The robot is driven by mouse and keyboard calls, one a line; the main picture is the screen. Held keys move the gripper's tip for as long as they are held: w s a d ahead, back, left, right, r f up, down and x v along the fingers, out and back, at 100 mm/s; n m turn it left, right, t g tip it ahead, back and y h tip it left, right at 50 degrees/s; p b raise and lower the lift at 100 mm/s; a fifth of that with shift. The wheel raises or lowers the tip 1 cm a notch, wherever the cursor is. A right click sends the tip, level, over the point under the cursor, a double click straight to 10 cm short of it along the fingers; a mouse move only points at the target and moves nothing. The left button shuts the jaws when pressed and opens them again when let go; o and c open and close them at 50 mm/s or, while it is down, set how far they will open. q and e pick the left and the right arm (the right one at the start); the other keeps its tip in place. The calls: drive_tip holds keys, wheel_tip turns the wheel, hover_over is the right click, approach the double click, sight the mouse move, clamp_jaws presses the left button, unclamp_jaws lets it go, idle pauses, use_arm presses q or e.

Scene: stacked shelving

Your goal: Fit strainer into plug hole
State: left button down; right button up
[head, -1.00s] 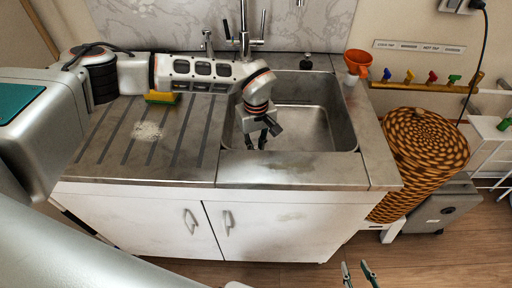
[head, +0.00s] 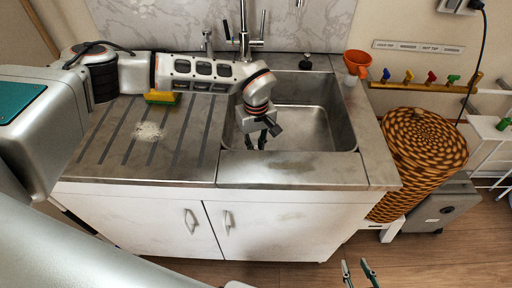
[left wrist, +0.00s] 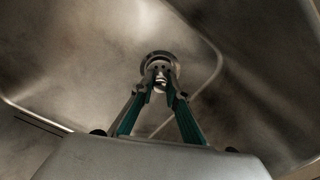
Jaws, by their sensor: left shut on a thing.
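The steel sink basin (head: 340,115) is set in the counter. My left gripper (head: 256,142) reaches down into the left part of the basin. In the left wrist view my left gripper (left wrist: 161,88) has its green-padded fingers closed together on the small round metal strainer (left wrist: 160,60). The strainer lies at the fingertips, close to the basin floor. The plug hole is not clearly told apart from the strainer, and I cannot tell whether the strainer is seated. My right gripper (head: 358,272) is open and empty, low in front of the cabinet.
A tap (head: 245,42) stands behind the basin. A yellow-green sponge (head: 162,98) lies on the ribbed drainer (head: 110,145). A black plug (head: 305,62) and an orange funnel (head: 357,62) are at the counter's back right. A woven basket (head: 420,150) stands to the right.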

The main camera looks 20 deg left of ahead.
sight(256, 147)
use_arm(q)
drive_tip(key=shift+f+b, duration=0.45)
drive_tip(key=shift+f, duration=0.65)
idle(0.3)
drive_tip(key=c, duration=1.9)
unclamp_jaws()
wheel_tip(256, 147, up, 12)
